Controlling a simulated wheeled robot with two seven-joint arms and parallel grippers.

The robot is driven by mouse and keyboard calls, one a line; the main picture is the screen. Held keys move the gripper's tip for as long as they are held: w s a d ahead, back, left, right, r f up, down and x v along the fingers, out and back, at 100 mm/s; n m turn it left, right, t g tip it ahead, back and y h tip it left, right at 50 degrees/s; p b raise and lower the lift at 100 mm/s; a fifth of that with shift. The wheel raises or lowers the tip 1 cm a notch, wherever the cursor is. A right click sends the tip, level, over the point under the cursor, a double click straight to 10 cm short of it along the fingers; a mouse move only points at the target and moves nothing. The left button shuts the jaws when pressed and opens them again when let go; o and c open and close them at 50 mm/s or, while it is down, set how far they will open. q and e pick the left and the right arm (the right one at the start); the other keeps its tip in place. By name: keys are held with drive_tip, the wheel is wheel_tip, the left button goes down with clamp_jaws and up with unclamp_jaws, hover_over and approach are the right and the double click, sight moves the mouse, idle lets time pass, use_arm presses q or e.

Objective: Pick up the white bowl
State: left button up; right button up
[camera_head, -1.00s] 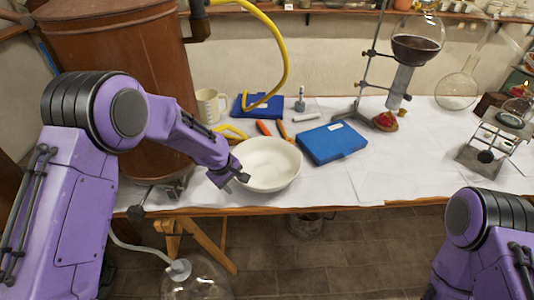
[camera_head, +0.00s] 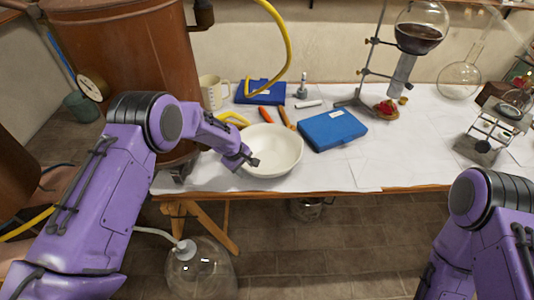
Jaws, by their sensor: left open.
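The white bowl (camera_head: 280,152) stands upright near the front edge of the table, and its inside looks empty. My left gripper (camera_head: 250,162) is at the bowl's left rim, with its fingertips overlapping the rim in the picture. It is open. I cannot tell whether a finger touches the bowl. My right arm shows at the lower right, but its gripper is out of view.
A blue case (camera_head: 333,131) lies close to the bowl's right. Orange-handled tools (camera_head: 266,115) lie behind it, with a white mug (camera_head: 212,92) farther back. A large copper vessel (camera_head: 125,50) stands at the left.

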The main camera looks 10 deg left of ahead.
use_arm(q)
drive_tip(key=shift+a, duration=0.1)
clamp_jaws()
drive_tip(key=shift+s+f, duration=0.15)
drive_tip(key=shift+f, duration=0.05)
idle(0.9)
drive_tip(key=shift+r, duration=0.1)
